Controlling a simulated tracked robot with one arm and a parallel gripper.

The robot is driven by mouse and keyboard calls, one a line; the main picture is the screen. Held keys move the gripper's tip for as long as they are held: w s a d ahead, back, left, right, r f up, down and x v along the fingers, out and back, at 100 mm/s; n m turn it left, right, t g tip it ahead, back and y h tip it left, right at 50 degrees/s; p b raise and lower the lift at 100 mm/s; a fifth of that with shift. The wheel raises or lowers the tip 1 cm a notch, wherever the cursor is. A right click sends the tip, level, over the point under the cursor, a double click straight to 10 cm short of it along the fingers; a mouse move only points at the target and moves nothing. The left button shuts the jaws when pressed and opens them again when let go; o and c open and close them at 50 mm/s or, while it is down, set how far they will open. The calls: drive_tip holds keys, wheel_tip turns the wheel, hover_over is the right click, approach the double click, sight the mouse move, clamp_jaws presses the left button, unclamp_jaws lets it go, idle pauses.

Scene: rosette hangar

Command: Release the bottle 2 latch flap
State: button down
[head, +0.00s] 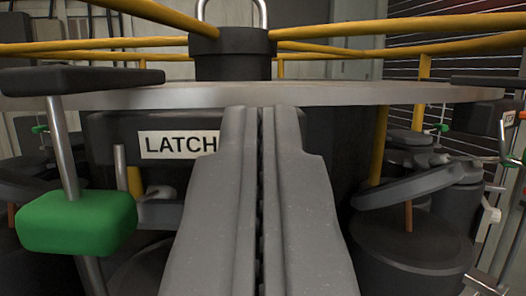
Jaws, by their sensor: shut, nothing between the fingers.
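A dark panel or flap with a white "LATCH" label (178,145) faces me left of centre, under the rim of a round grey plate (350,94). My gripper (260,112) is shut and empty. Its two grey fingers fill the middle of the view and point forward at the plate. They cover the right end of the label and part of the dark panel. I cannot tell whether the fingertips touch the panel or the plate. A thin upright metal pin (121,168) stands at the panel's left. No bottle number is readable.
A green block (76,222) on a metal rod hangs close at the left. A black hub with a metal loop (232,52) stands on the plate. Yellow rails (400,27) run around it. Dark cylinders (410,250) and a grey arm-like flap (415,187) stand at the right.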

drive_tip(key=s+f+t+b, duration=0.2)
drive_tip(key=s+f+b, duration=0.4)
drive_tip(key=b, duration=0.7)
drive_tip(key=shift+s+d+f, duration=0.2)
drive_tip(key=shift+s+f, duration=0.15)
drive_tip(key=shift+s, duration=0.65)
drive_tip(key=shift+f, duration=0.1)
idle(0.4)
drive_tip(key=s+f+g, duration=0.4)
drive_tip(key=s+f, duration=0.4)
drive_tip(key=f, duration=0.4)
drive_tip(key=s+d+f+g+h, duration=0.1)
drive_tip(key=s+f+g, duration=0.4)
drive_tip(key=s+f, duration=0.4)
wheel_tip(320, 180, down, 4)
drive_tip(key=shift+s+f+m, duration=0.2)
drive_tip(key=shift+s+m, duration=0.1)
